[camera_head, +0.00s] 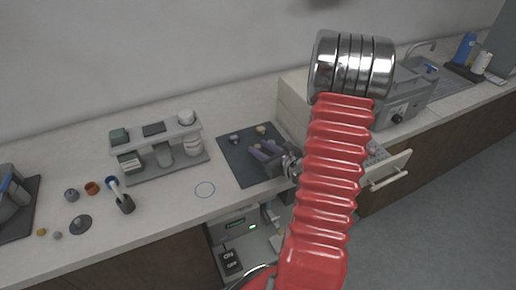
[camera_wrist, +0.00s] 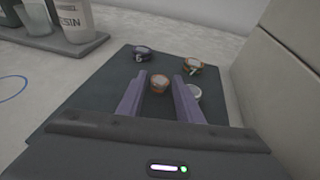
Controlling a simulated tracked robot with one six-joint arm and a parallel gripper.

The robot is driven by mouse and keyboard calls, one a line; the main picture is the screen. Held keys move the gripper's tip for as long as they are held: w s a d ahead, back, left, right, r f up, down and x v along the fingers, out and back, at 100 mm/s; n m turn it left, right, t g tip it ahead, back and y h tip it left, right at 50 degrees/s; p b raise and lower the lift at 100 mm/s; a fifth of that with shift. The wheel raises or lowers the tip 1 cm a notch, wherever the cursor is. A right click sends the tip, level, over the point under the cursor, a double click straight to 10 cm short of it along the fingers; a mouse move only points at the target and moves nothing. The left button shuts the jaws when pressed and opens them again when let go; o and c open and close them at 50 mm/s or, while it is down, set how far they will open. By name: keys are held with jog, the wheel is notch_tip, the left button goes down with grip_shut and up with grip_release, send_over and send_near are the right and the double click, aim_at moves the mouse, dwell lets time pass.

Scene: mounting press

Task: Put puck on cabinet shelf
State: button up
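My gripper (camera_head: 262,150) has purple fingers. It is low over the dark mat on the counter. In the wrist view its fingers (camera_wrist: 159,88) are apart, with a small brown-orange puck with a pale top (camera_wrist: 159,83) between their tips; gaps show on both sides. A dark puck (camera_wrist: 142,53), a brown puck (camera_wrist: 192,66) and a pale-topped puck (camera_wrist: 194,93), partly behind the right finger, are also on the mat (camera_head: 238,170). An open cabinet (camera_head: 238,222) is below the counter front, partly hidden by my red arm; I cannot tell its shelf clearly.
A grey two-level rack (camera_head: 165,178) with jars stands left of the mat. A pale block (camera_wrist: 285,80) rises close at the mat's right. An open drawer (camera_head: 390,172) sticks out at right. Small cups (camera_head: 92,188) and a dark holder (camera_head: 126,204) stand at left.

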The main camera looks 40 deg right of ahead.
jog(key=shift+c, duration=0.4)
grip_shut()
jog(key=shift+r, duration=0.15)
notch_tip(320, 180, up, 10)
dwell(0.5)
dwell(0.5)
